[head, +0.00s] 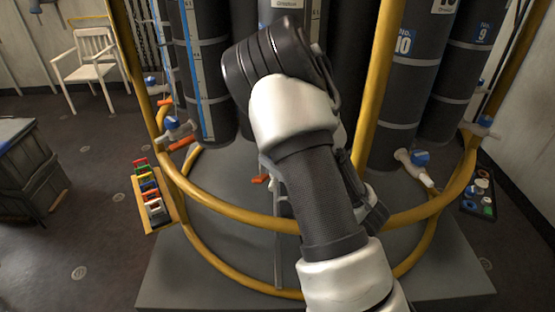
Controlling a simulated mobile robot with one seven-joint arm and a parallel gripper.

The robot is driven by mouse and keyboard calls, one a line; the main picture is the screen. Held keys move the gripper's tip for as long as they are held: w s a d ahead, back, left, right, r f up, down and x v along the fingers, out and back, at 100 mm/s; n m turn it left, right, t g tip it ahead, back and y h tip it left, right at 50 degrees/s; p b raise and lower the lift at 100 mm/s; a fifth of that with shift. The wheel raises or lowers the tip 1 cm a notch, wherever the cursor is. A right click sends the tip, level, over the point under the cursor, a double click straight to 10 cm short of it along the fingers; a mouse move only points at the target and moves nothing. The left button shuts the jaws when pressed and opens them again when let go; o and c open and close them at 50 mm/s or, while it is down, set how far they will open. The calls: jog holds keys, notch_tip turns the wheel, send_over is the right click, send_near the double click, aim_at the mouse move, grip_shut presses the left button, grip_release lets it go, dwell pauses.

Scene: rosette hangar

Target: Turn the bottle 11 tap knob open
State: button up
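Several tall dark bottles stand inside a yellow ring frame. One bottle (407,80) bears the label No. 10, and another (461,80) at its right bears No. 9. No label reading 11 can be made out. My arm covers the middle of the rack and hides what is behind it. A small orange tap part (260,179) shows just left of my arm, but I cannot tell which bottle it belongs to. Other taps with blue knobs show at the left (172,123) and the right (420,158). My gripper's fingertips are not visible; my own arm seems to hide them.
The yellow ring rail (230,212) and its uprights (378,90) surround the bottles above a grey base plate (200,270). A dark tray (470,203) of caps is at right. A crate (25,175) and white chair (90,60) stand left.

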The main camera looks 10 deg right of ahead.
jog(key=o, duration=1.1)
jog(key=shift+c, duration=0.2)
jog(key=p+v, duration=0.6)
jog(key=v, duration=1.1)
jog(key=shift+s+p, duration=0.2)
jog(key=shift+p, duration=0.1)
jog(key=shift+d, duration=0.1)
